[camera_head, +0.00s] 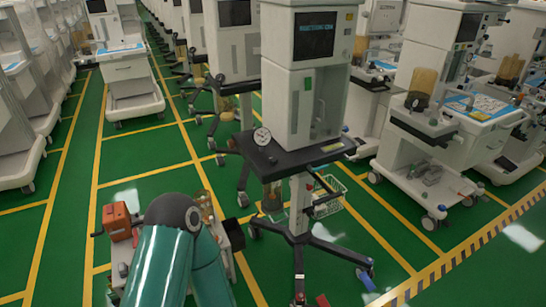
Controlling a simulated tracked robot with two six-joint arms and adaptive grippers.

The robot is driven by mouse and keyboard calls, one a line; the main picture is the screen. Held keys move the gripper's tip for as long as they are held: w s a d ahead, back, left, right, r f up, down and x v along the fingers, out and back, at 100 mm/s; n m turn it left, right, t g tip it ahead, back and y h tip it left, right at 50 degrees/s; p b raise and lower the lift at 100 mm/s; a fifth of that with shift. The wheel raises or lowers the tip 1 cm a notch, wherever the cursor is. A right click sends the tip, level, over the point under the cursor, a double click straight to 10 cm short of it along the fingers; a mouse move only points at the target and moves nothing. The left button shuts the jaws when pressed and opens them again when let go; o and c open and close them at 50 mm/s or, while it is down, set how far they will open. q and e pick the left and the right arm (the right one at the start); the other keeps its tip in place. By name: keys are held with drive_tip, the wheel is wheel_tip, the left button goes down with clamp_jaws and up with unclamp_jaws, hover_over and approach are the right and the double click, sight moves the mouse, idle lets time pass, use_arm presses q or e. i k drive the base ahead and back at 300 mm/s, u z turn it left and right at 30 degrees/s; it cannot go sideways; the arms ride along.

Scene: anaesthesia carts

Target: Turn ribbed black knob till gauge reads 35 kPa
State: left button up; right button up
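A round white-faced gauge (262,136) stands at the left front of the dark shelf (297,155) on the central suction cart. Its needle and numbers are too small to read. A small dark part (272,158) sits just below and right of the gauge; it may be the ribbed black knob, but I cannot make out ribs. A teal arm (160,262) of mine rises from the bottom edge, left of centre, and bends down again at a grey joint. It is well apart from the gauge. I see neither gripper's fingertips.
The central cart (318,80) has a screen, a wire basket (325,195) and a wheeled base with spread legs (310,240). An orange item (117,220) is beside my arm. Other carts stand left, behind and right (440,110). Green floor with yellow lines is open between them.

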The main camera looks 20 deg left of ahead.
sight(272, 159)
drive_tip(key=z, duration=0.05)
drive_tip(key=i, duration=1)
drive_tip(key=u, duration=0.05)
